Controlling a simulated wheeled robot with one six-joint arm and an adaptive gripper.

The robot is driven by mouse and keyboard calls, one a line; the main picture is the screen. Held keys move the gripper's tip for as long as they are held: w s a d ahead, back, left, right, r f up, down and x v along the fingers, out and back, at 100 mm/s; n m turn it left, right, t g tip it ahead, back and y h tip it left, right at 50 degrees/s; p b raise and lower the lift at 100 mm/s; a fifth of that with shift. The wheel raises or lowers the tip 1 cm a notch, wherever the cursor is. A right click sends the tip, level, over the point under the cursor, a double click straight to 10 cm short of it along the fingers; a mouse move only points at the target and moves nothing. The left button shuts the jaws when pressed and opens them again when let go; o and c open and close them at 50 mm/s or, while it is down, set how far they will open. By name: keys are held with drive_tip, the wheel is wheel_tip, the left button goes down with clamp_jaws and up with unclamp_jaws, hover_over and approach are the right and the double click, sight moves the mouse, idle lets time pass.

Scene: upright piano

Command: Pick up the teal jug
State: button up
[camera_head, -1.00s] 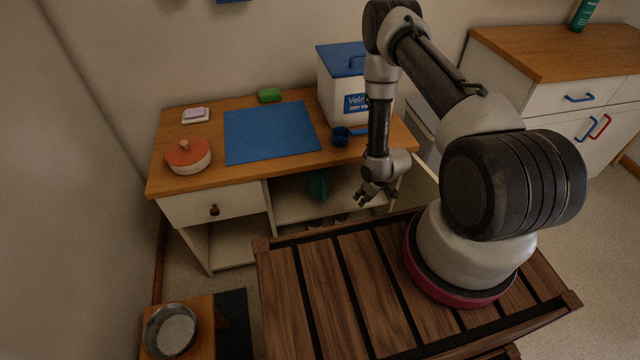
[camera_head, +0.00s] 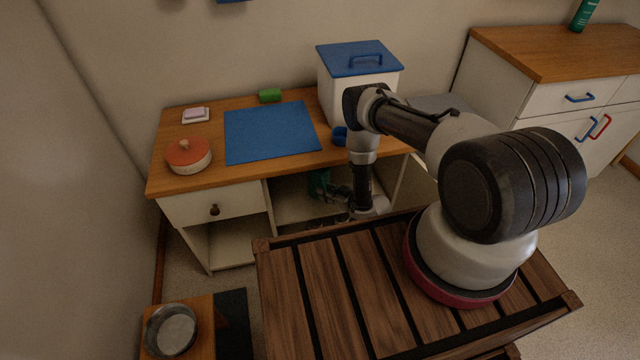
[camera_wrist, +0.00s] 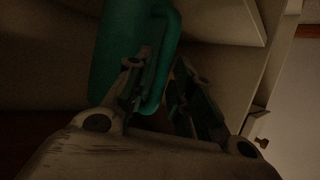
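The teal jug (camera_head: 319,181) stands inside the open compartment under the desk top, partly in shadow. In the wrist view the jug (camera_wrist: 112,45) fills the upper left, with its handle (camera_wrist: 163,55) on its right side. My gripper (camera_head: 338,193) reaches into the compartment beside the jug. In the wrist view the fingers of my gripper (camera_wrist: 163,68) are apart, with the lower handle between them. The left finger overlaps the jug's side; whether it touches cannot be told.
The wooden desk top (camera_head: 200,178) lies above the compartment, with a side wall (camera_head: 268,195) left of the jug. A blue-lidded white bin (camera_head: 338,98), blue mat (camera_head: 270,132) and red-lidded pot (camera_head: 188,157) stand on top. A slatted wooden surface (camera_head: 325,285) lies in front.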

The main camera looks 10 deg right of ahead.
drive_tip(key=shift+w+a+f, duration=0.25)
drive_tip(key=shift+w, duration=0.1)
drive_tip(key=shift+c, duration=0.5)
clamp_jaws()
drive_tip(key=shift+r, duration=0.2)
